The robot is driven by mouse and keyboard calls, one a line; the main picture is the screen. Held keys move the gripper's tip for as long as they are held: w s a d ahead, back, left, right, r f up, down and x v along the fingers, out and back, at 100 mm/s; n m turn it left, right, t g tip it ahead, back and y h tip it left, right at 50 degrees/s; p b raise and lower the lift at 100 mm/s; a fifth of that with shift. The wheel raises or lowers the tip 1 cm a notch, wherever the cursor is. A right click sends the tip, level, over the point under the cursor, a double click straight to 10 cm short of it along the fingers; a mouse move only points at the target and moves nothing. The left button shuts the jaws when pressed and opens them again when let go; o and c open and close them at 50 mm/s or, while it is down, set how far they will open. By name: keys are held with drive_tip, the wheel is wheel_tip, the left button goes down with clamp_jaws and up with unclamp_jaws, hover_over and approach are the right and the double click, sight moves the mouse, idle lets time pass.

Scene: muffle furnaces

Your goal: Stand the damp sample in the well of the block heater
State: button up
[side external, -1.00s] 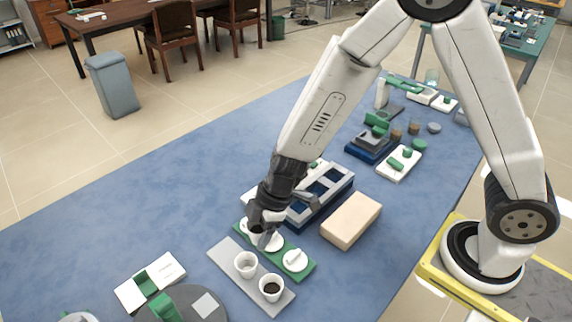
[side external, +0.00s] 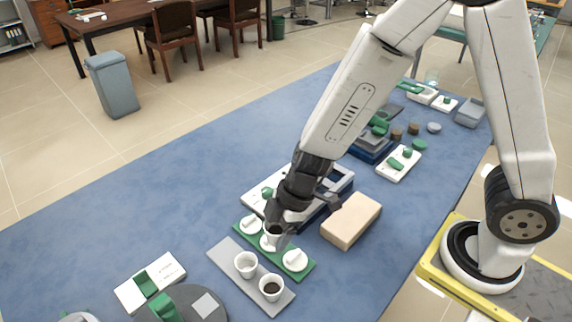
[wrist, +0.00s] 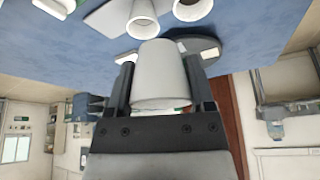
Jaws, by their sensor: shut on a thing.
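My gripper (side external: 275,236) is shut on a white cup (wrist: 160,75). In the wrist view the cup sits between the two fingers, and its contents cannot be seen. In the side view my gripper and the cup are over or close above the green tray (side external: 308,274), which carries white lids (side external: 294,260). The exact gap to the tray cannot be told. A dark blue block with a pale top (side external: 343,186) stands behind my gripper, partly hidden by my arm. I cannot tell whether it is the block heater, and no well shows clearly.
A grey tray (side external: 223,254) in front holds a white cup (side external: 245,264) and a cup with dark contents (side external: 271,287). A beige block (side external: 351,220) lies right of my gripper. A white board (side external: 398,165) with green pieces lies farther back. The blue table is clear at left.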

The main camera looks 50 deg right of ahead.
drive_tip(key=shift+w+d, duration=0.35)
drive_tip(key=w+d, duration=0.3)
drive_tip(key=d, duration=0.5)
drive_tip(key=w+d+f, duration=0.1)
drive_tip(key=w+d, duration=0.3)
drive_tip(key=d, duration=0.3)
drive_tip(key=shift+w+d+f, duration=0.15)
drive_tip(key=shift+w+d, duration=0.05)
drive_tip(key=shift+d, duration=0.15)
drive_tip(key=shift+f, duration=0.1)
drive_tip(key=shift+f, duration=2.8)
drive_tip(key=shift+f, duration=0.85)
